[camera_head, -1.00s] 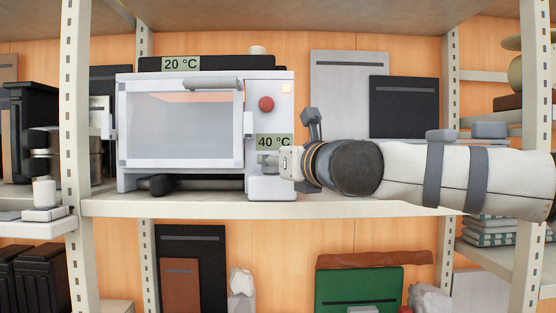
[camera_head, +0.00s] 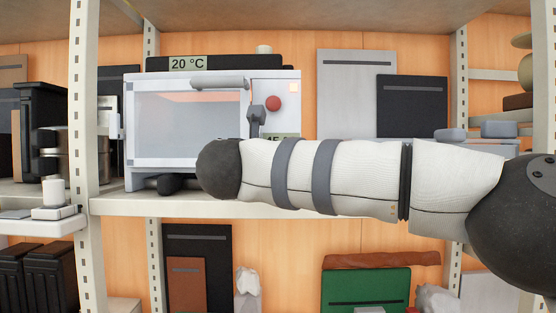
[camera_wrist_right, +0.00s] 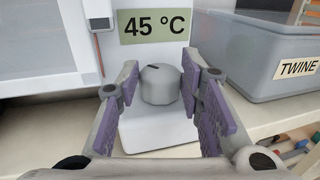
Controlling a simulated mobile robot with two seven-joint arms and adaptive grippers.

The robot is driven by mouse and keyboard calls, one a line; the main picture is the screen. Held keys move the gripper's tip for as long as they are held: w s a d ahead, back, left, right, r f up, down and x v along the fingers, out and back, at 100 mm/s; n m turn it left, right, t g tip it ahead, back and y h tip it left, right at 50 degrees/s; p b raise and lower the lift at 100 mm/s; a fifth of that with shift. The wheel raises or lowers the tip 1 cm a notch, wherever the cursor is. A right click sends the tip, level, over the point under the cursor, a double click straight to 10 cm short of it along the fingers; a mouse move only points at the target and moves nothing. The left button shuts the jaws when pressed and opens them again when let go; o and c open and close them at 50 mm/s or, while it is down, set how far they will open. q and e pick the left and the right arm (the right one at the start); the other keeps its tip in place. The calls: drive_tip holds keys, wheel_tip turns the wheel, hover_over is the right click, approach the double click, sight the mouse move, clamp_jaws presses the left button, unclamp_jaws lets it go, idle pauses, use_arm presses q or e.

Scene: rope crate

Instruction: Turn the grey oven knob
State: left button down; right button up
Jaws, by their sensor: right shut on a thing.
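The white oven (camera_head: 130,120) stands on the shelf with its door shut. In the right wrist view, the grey oven knob (camera_wrist_right: 160,90) sits on the white panel below a display (camera_wrist_right: 155,26) reading 45 °C. The dark mark on the knob points up and to the left. My right gripper (camera_wrist_right: 162,76) is shut on the knob, with its purple-padded fingers on either side. In the head view my right forearm hides the knob and most of the gripper. My left gripper is not in view.
A second display (camera_head: 188,64) on top of the oven reads 20 °C. A red button (camera_head: 273,103) is above the knob. In the right wrist view, a grey bin (camera_wrist_right: 262,60) labelled TWINE stands close to the right.

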drive_tip(key=shift+m+h, duration=0.3)
drive_tip(key=shift+h, duration=0.1)
drive_tip(key=o, duration=1.2)
drive_tip(key=shift+c, duration=0.2)
drive_tip(key=shift+a, duration=0.1)
